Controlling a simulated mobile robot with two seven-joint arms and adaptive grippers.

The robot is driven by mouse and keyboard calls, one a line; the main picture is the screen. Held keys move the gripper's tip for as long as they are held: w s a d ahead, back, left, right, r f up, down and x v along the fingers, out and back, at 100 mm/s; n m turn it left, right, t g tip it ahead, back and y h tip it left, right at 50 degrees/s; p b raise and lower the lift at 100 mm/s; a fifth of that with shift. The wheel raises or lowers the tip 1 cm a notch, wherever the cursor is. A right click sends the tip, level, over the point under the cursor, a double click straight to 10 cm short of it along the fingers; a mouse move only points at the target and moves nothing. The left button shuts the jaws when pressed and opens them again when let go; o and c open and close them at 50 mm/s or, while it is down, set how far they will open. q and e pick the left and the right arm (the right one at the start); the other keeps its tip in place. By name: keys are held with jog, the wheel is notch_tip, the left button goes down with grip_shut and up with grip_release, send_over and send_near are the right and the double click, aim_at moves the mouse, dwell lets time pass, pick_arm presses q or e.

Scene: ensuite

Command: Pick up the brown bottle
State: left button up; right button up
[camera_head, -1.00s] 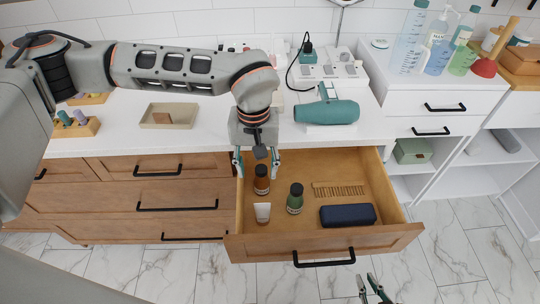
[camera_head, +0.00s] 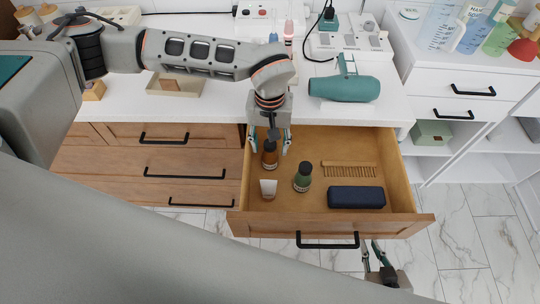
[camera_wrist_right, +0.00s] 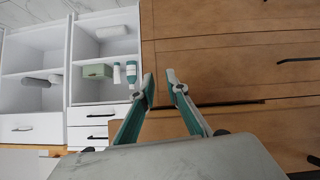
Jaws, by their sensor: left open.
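The brown bottle (camera_head: 269,160) with a dark cap stands upright in the open drawer (camera_head: 400,200), at its back left. My left gripper (camera_head: 270,151) is open and points down over the bottle. Its two fingers show on either side of the bottle's upper part, with a gap to each side; the exact height is hard to tell. My right gripper (camera_head: 373,250) is low in front of the drawer, open and empty. It also shows in the right wrist view (camera_wrist_right: 160,78), fingers apart, facing wooden fronts.
A teal hair dryer (camera_head: 345,88) lies on the counter behind. White shelves (camera_head: 440,160) stand at the right.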

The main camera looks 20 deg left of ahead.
pick_arm(q)
jog(key=shift+c, duration=0.4)
grip_shut()
